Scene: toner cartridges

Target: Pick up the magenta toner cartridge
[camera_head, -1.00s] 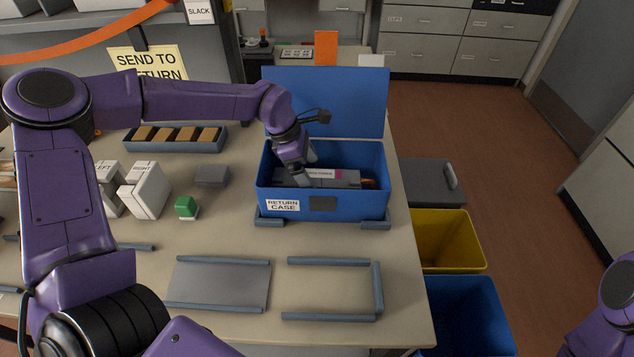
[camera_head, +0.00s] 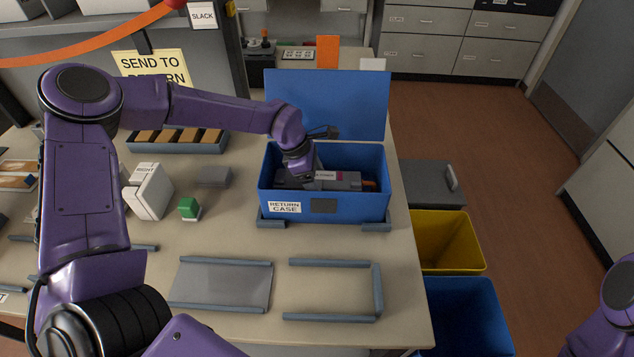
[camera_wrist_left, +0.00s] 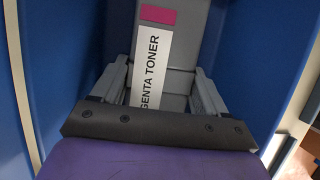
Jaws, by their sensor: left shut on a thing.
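The magenta toner cartridge (camera_head: 344,181) is a grey block with a white label and a magenta patch. It lies in the open blue return case (camera_head: 349,212) on the table. The left wrist view shows the cartridge (camera_wrist_left: 172,55) with the label reading "…GENTA TONER". My left gripper (camera_wrist_left: 165,85) reaches down into the case, its two fingers on either side of the cartridge and shut on it. In the head view the fingers are hidden by the wrist and case wall. The right gripper is out of view; only a bit of my right arm shows at the lower right.
The case's blue lid (camera_head: 330,103) stands open behind. A green-topped block (camera_head: 189,207), a white box (camera_head: 150,192) and a tray with brown blocks (camera_head: 180,142) are to the left. A yellow bin (camera_head: 447,241) and a blue bin (camera_head: 468,315) stand right of the table.

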